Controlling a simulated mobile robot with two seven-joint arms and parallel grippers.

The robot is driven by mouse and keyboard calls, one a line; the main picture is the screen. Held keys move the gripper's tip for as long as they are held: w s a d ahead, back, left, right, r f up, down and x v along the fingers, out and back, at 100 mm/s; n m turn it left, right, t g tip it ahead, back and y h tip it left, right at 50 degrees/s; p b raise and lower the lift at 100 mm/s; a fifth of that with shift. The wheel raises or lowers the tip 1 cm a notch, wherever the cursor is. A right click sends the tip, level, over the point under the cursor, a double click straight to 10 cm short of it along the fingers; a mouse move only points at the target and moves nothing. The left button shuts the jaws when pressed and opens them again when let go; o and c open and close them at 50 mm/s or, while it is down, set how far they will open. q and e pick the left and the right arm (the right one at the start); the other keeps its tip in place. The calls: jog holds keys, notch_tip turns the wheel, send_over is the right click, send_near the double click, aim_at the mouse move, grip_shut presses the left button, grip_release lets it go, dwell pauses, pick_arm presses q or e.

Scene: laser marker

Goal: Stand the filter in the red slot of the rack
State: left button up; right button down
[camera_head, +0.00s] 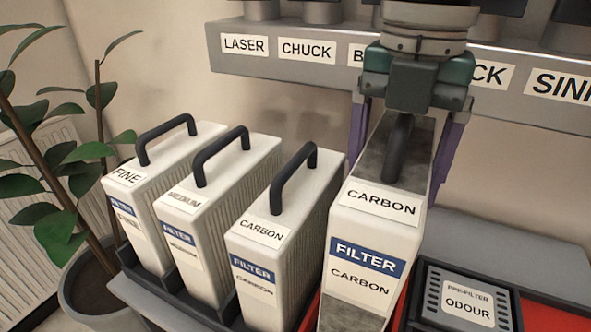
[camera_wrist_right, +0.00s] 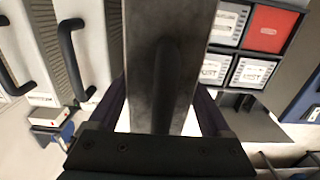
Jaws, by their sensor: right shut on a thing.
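A grey-and-white filter (camera_head: 376,228) labelled CARBON hangs upright, with grime on its face, in the middle right of the head view. My right gripper (camera_head: 402,135) comes down from above with its purple fingers either side of the filter's dark handle, shut on it. The filter (camera_wrist_right: 168,55) also fills the middle of the right wrist view, between the fingers (camera_wrist_right: 162,108). The black rack (camera_head: 172,290) stands to its left. A red strip (camera_head: 309,314) shows low between the rack's carbon filter and the held one; the held filter's lower end is cut off. My left gripper is out of view.
The rack holds a fine filter (camera_head: 160,185), a medium filter (camera_head: 222,205) and a carbon filter (camera_head: 285,235). A labelled shelf (camera_head: 330,72) runs behind. A potted plant (camera_head: 60,215) is at the left.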

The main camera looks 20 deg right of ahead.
jog(key=shift+f+b, duration=0.7)
jog(key=shift+f, duration=3.2)
jog(key=shift+f, duration=0.15)
grip_release()
notch_tip(320, 180, up, 12)
jog(key=shift+f+p, duration=0.15)
jog(key=shift+p, duration=1.1)
jog(key=shift+r, duration=0.3)
